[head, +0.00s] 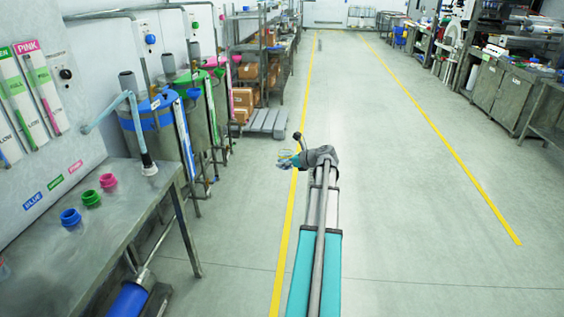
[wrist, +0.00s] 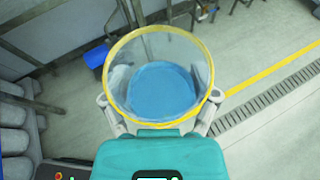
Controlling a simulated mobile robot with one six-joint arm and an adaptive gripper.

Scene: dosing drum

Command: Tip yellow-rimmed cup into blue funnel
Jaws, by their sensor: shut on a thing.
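My gripper (wrist: 160,112) is shut on the clear yellow-rimmed cup (wrist: 130,52), with a finger on each side of it. Blue material (wrist: 162,90) lies inside the cup, whose open top faces the wrist camera. In the head view my gripper (head: 287,160) holds the small cup out over the aisle floor, away from the bench. A blue funnel-like piece (head: 71,218) stands on the metal bench at left, nearest in a row with green and pink ones. My gripper is well right of both.
The metal bench (head: 70,255) and several drums, including the blue-banded drum (head: 150,122), line the left side. A hose nozzle (head: 149,167) hangs over the bench. A pallet (head: 266,122) lies on the floor beyond. The wide aisle at right is clear.

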